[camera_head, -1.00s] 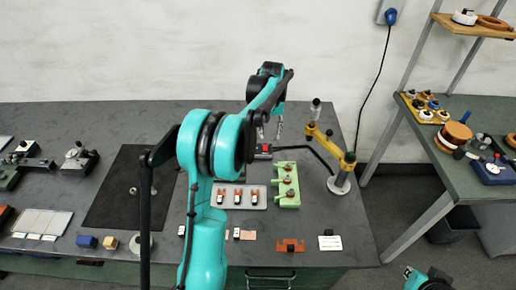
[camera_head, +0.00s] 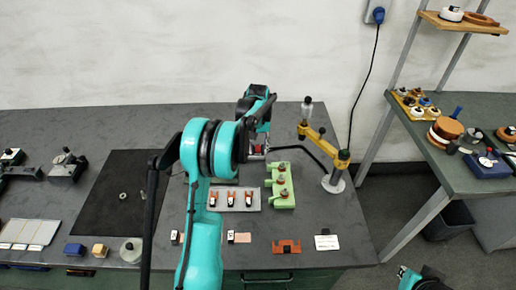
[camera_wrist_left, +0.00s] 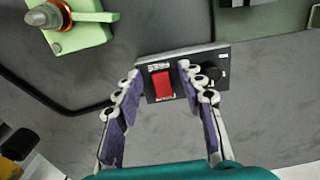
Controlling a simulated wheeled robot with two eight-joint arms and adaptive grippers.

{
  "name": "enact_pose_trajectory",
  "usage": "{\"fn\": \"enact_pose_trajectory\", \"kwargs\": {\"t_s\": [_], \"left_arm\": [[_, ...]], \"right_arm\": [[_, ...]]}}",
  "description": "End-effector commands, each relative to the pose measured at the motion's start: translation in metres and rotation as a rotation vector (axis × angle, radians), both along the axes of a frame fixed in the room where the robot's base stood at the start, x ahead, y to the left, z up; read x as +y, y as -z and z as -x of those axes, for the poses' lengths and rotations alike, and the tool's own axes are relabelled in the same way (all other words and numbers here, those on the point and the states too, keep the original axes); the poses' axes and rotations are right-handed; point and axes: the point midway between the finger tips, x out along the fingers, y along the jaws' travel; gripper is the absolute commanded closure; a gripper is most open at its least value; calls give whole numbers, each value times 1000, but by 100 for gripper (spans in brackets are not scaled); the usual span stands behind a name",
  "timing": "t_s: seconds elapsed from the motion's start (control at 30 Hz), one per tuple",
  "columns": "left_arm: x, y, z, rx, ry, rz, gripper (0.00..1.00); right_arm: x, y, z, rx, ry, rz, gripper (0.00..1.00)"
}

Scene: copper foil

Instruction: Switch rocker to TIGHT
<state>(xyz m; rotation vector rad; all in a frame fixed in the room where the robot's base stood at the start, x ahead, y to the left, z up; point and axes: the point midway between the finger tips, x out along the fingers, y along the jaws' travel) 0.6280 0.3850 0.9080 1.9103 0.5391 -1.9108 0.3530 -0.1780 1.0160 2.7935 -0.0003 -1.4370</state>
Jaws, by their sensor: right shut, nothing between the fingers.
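The red rocker (camera_wrist_left: 162,84) sits in a small black panel (camera_wrist_left: 223,58) with white lettering above and below it, too small to read. Which way the rocker is tipped I cannot tell. My left gripper (camera_wrist_left: 160,72) is open, one fingertip on each side of the rocker and nothing between them. In the head view my left gripper (camera_head: 258,146) is low over the panel, which it partly hides.
A black knob (camera_wrist_left: 213,75) is on the same panel, close to one finger. A green fixture (camera_head: 282,187), a tray with several orange-and-black clips (camera_head: 232,208) and a yellow jointed arm (camera_head: 325,143) stand nearby. A black cable runs behind the green fixture.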

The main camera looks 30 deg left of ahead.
Motion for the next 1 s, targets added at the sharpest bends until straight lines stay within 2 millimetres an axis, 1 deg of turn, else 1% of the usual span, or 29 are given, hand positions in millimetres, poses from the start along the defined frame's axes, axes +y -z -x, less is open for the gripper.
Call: {"fn": "enact_pose_trajectory", "kwargs": {"t_s": [0.07,0.1,0.17,0.2,0.23,0.47,0.8,1.0], "left_arm": [[0,0,0,0,0,0,60],[0,0,0,0,0,0,71],[0,0,0,0,0,0,87],[0,0,0,0,0,0,97],[0,0,0,0,0,0,100],[1,-1,-1,13,0,8,100],[5,-5,-8,202,-2,125,100],[6,-4,-9,269,-1,165,100]], "right_arm": [[0,0,0,0,0,0,100],[0,0,0,0,0,0,100],[0,0,0,0,0,0,100],[0,0,0,0,0,0,100],[0,0,0,0,0,0,100],[0,-2,0,0,0,0,100],[0,-21,0,0,0,0,100],[0,-26,0,0,0,0,100]]}}
